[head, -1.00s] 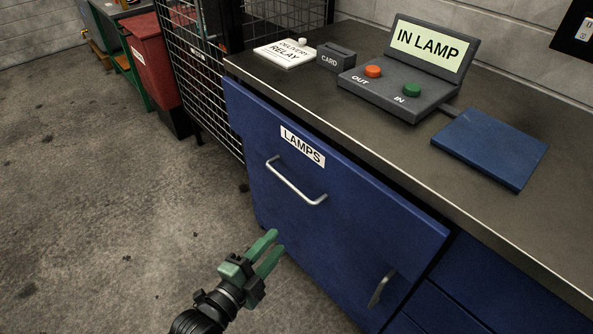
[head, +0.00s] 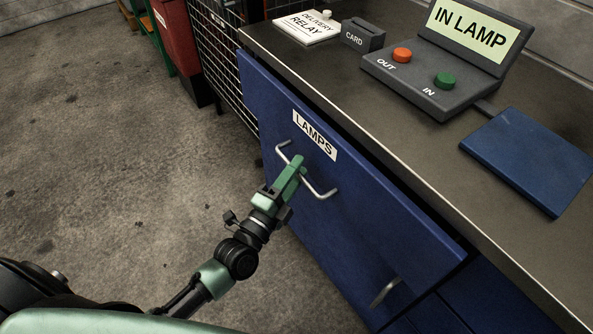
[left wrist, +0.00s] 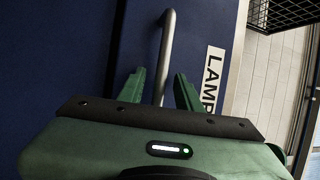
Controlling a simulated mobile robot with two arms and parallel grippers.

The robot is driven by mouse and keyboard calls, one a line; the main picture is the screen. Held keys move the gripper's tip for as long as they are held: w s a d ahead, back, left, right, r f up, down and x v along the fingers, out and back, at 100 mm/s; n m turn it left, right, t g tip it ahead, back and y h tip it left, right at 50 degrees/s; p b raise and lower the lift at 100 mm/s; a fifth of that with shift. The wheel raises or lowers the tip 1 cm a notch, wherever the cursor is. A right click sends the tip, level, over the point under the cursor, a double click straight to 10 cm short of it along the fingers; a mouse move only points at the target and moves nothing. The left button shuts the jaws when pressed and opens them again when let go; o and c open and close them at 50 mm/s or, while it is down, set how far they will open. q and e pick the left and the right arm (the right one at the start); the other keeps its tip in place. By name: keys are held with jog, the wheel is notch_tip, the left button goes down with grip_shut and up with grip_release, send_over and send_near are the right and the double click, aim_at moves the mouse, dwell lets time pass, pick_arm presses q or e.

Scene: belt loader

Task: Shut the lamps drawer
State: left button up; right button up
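The blue lamps drawer (head: 355,205) has a white LAMPS label (head: 315,136) and a silver bar handle (head: 321,192). Its front stands out from the cabinet, with a dark gap under the worktop edge, so it is partly open. My left gripper (head: 292,172) is at the middle of the handle. In the left wrist view, the green fingers (left wrist: 158,88) are apart, one on each side of the handle bar (left wrist: 167,45), with space visible beside it. The label (left wrist: 212,78) shows to the right. My right gripper is not in view.
On the worktop (head: 400,130) stand a lamp console (head: 440,75), a card holder (head: 362,36), a delivery relay box (head: 306,27) and a blue pad (head: 530,160). A wire cage (head: 228,70) is beyond the cabinet. Floor (head: 120,150) at left is clear.

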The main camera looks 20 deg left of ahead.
pick_arm(q)
jog(key=shift+w, duration=0.1)
grip_shut()
dwell(1.3)
